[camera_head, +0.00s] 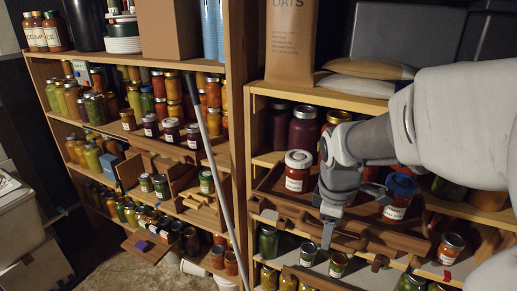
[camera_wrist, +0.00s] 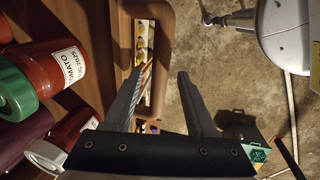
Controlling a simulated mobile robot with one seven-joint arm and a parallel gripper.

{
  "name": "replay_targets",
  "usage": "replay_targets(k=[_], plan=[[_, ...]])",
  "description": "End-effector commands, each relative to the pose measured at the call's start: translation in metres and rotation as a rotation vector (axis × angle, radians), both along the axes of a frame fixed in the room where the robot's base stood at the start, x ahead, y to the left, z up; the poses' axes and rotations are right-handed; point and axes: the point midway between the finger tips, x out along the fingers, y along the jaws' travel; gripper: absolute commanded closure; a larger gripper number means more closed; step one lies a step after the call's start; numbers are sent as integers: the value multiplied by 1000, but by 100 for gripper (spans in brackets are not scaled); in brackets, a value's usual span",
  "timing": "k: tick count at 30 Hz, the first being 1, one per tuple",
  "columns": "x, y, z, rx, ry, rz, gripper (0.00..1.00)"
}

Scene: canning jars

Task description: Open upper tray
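The upper tray (camera_head: 390,240) is a brown wooden tray on the right shelf unit, with its front edge at the shelf front. A white-lidded jar (camera_head: 296,172) and a blue-lidded jar (camera_head: 399,196) stand at it. My gripper (camera_head: 328,232) points down at the tray's front edge, between these two jars. In the wrist view my gripper (camera_wrist: 160,72) has its fingers spread apart. The tray's rounded wooden rim (camera_wrist: 166,60) shows between them, with the left finger over the inner side and the right finger over the floor side. Whether a finger touches the rim is unclear.
Jars and another wooden front (camera_head: 312,278) sit on the shelf below. A tomato jar (camera_wrist: 55,75) lies close left of my fingers in the wrist view. A grey pole (camera_head: 212,165) leans before the left shelves. Floor (camera_head: 110,268) is open at lower left.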

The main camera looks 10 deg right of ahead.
Motion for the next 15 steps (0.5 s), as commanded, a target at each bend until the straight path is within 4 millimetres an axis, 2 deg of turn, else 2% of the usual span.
replay_targets(k=[10, 15], plan=[[0, 0, 4, -1, -1, 0, 43], [-3, 3, 28, 0, -6, 1, 43]])
